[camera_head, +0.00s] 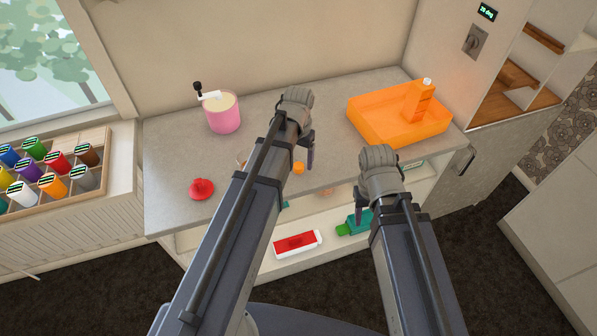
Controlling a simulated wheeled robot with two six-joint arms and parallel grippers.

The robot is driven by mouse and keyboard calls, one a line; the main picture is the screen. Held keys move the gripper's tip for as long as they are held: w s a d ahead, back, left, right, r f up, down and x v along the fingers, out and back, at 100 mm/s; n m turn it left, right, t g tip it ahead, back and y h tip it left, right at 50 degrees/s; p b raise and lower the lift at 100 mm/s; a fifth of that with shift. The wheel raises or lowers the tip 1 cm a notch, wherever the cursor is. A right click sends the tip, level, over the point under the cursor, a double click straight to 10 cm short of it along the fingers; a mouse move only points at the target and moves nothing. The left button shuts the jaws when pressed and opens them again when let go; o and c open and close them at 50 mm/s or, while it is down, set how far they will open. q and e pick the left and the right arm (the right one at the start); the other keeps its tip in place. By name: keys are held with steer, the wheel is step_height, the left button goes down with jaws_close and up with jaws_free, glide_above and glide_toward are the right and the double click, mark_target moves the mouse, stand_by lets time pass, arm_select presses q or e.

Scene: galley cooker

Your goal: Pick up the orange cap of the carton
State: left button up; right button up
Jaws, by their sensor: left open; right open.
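A small orange cap (299,168) lies on the grey counter (165,165), near its front edge. My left gripper (304,148) is open, above the counter just behind the cap; one finger shows to the cap's right, and the other is mostly hidden by my arm. No contact with the cap is visible. My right gripper (364,198) is open and empty by the counter's front edge, to the right of the cap. An orange bottle-like carton (419,101) with a white top stands in an orange tray (375,128). I cannot tell which carton the cap belongs to.
A pink pot (223,116) with a white and black piece on top and a red object (201,188) stand on the counter's left. The shelf below holds a red-and-white pack (297,243) and a green bottle (356,224). A divided box (95,137) of colourful containers is at far left.

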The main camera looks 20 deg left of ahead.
arm_select(q)
step_height(320, 180, down, 2)
steer(key=shift+f+b, duration=0.1)
steer(key=shift+b, duration=0.45)
jaws_close()
